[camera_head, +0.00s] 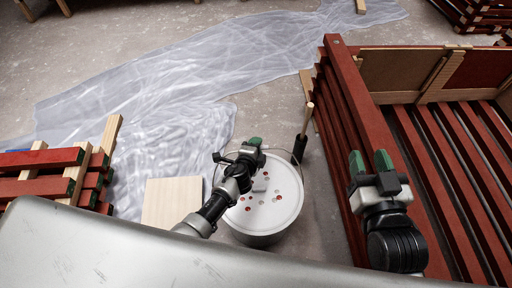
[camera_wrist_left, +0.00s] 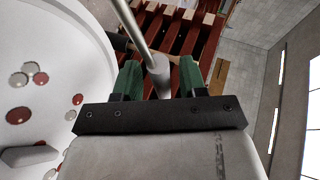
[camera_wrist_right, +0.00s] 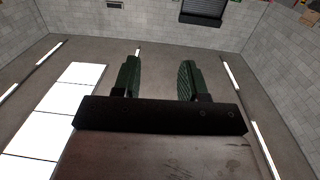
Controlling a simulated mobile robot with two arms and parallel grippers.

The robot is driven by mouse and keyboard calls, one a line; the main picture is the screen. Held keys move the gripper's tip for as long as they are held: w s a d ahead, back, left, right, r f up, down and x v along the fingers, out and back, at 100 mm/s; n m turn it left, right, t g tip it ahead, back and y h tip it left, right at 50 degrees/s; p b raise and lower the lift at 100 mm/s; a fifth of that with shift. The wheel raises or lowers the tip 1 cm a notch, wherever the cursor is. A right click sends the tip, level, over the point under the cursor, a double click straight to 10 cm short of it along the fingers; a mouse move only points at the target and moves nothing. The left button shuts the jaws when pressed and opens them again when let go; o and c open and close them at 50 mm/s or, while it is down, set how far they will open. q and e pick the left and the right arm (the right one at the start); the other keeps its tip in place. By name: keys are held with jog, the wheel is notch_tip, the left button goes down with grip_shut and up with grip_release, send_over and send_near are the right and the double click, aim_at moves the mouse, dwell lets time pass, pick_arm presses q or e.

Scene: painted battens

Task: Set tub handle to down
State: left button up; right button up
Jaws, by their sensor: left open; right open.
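The white tub (camera_head: 262,226) stands on the floor at centre, its pale lid dotted with red and grey spots. Its thin wire handle arcs past the tub's far side in the head view, and its exact tilt is hard to tell. My left gripper (camera_head: 252,148) is above the tub's far rim, partly hiding the handle. In the left wrist view, the handle (camera_wrist_left: 158,68) passes between the green fingers of my open left gripper (camera_wrist_left: 160,78), with the tub (camera_wrist_left: 60,60) at left. My right gripper (camera_head: 370,161) is open and empty over the red slatted frame; the right wrist view shows no tub.
A dark holder with a wooden stick (camera_head: 304,126) stands just right of the tub. Red slatted wood (camera_head: 345,120) fills the right. Clear plastic sheeting (camera_head: 150,100) covers the floor behind.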

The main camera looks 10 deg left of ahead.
pick_arm(q)
jog(key=shift+s+r, duration=0.1)
jog(key=p+v, duration=0.4)
jog(key=v, duration=0.6)
jog(key=shift+s, duration=0.3)
pick_arm(e)
jog(key=s+d+f+g+h, duration=0.3)
jog(key=s+d+f+g, duration=0.1)
jog(key=s+f+g, duration=0.5)
jog(key=shift+f+g, duration=0.25)
jog(key=shift+g, duration=0.65)
pick_arm(q)
jog(key=shift+a, duration=0.1)
jog(key=shift+c, duration=0.2)
pick_arm(e)
jog(key=shift+d, duration=0.1)
